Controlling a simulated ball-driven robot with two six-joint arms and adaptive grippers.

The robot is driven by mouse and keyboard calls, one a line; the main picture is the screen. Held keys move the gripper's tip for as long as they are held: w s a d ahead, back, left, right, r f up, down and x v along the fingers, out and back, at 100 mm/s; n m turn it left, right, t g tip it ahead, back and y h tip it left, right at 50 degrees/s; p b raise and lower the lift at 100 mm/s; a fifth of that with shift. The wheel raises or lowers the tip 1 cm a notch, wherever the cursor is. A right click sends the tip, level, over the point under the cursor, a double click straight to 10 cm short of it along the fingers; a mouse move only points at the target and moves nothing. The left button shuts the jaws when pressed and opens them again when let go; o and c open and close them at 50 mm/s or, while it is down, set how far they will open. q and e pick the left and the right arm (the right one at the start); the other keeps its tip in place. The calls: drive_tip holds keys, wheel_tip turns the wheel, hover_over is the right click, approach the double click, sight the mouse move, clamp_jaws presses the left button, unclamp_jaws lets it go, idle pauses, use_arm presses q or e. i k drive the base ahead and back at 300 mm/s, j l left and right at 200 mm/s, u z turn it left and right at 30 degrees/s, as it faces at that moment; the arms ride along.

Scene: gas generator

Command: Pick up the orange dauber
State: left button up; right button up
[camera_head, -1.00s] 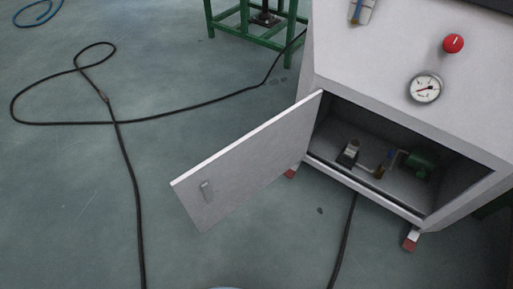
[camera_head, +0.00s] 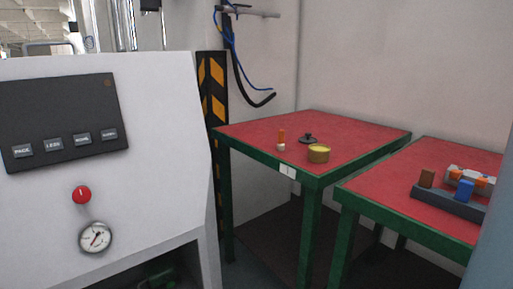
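The orange dauber (camera_head: 281,137) seems to be the small upright piece with an orange top and a pale base. It stands near the left front edge of the red-topped table (camera_head: 350,131) with green legs. A yellow round tin (camera_head: 319,153) and a small black knobbed object (camera_head: 308,139) are to its right on the same table. Neither of my grippers shows in the head view.
A white machine cabinet (camera_head: 150,170) with a red knob (camera_head: 81,195) and a gauge (camera_head: 95,237) fills the left. A second red table (camera_head: 400,194) at right carries a dark rack (camera_head: 448,205) of parts. A striped post (camera_head: 211,85) stands behind.

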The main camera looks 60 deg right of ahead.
sight(281, 145)
drive_tip(key=z, duration=1.9)
